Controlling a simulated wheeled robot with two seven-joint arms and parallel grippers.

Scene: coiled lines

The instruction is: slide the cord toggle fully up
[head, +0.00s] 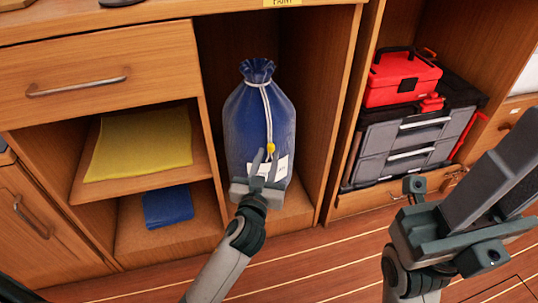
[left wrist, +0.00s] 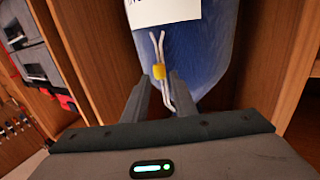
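A dark blue drawstring bag (head: 240,115) stands upright in the middle cubby, its neck gathered at the top. A pale cord (head: 267,112) runs from the neck down the front. A yellow toggle (head: 270,149) sits low on the cord, above a white label. In the left wrist view, the toggle (left wrist: 159,71) is by the fingertips, and the cord's two loose ends show beyond it. My left gripper (head: 265,160) is open, its fingers either side of the cord; I cannot tell whether they touch the toggle. My right gripper (head: 498,170) is at the right, away from the bag.
Cubby walls (head: 338,110) stand close on both sides of the bag. To the left are a yellow cloth (head: 140,142) and a blue cloth (head: 168,206). To the right are a red toolbox (head: 400,80) and grey drawers (head: 405,145). Room is free in front.

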